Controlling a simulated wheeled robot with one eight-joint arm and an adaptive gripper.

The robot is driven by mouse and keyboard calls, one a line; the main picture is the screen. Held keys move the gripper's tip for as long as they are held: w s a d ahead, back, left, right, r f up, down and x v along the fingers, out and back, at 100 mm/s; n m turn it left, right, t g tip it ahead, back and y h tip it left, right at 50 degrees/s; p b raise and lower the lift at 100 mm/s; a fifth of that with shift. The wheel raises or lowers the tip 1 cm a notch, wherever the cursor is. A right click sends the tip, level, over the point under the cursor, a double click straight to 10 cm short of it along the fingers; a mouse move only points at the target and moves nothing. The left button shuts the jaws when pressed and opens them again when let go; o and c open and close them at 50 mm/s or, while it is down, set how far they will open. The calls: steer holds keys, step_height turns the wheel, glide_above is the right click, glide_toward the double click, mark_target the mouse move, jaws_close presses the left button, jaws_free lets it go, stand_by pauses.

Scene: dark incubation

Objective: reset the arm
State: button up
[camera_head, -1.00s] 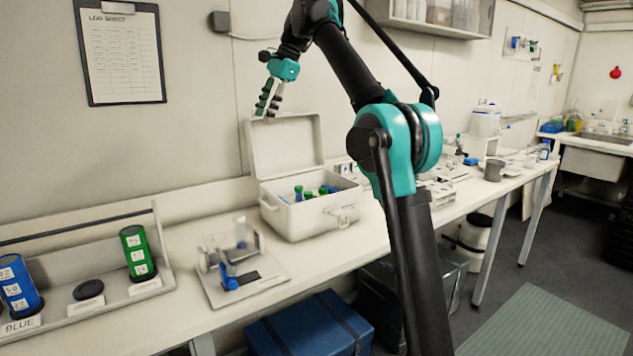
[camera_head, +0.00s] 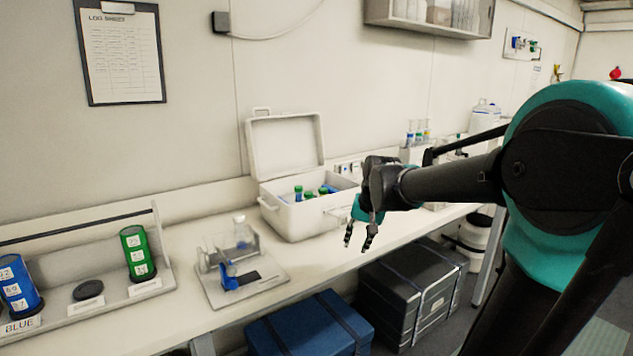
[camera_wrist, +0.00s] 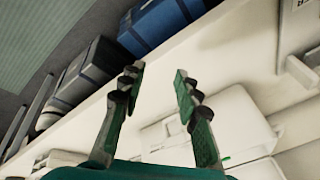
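My gripper (camera_head: 358,236) hangs over the front edge of the bench, just right of the open white cooler box (camera_head: 312,214). Its fingers are spread apart and point down. In the wrist view my gripper (camera_wrist: 155,85) shows two separate green fingers with dark pads and nothing between them. My arm reaches in from the right of the head view, bent low at the elbow.
The cooler holds several tubes with green and blue caps (camera_head: 309,196). A small stand (camera_head: 240,275) sits left of it. A rack with a blue cylinder (camera_head: 18,287) and a green cylinder (camera_head: 138,254) is further left. A blue case (camera_head: 310,325) and a black case (camera_head: 415,290) are below.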

steer(key=s+d+f+n, duration=0.1)
steer(key=s+d+f, duration=0.3)
steer(key=s+f, duration=0.4)
steer(key=s+d+f+n+h, duration=0.1)
steer(key=s+d+f+n, duration=0.1)
steer(key=s+f, duration=0.6)
steer(key=shift+s+d+t+h, duration=0.35)
steer(key=shift+s+d, duration=0.5)
steer(key=shift+s, duration=0.3)
stand_by(2.8)
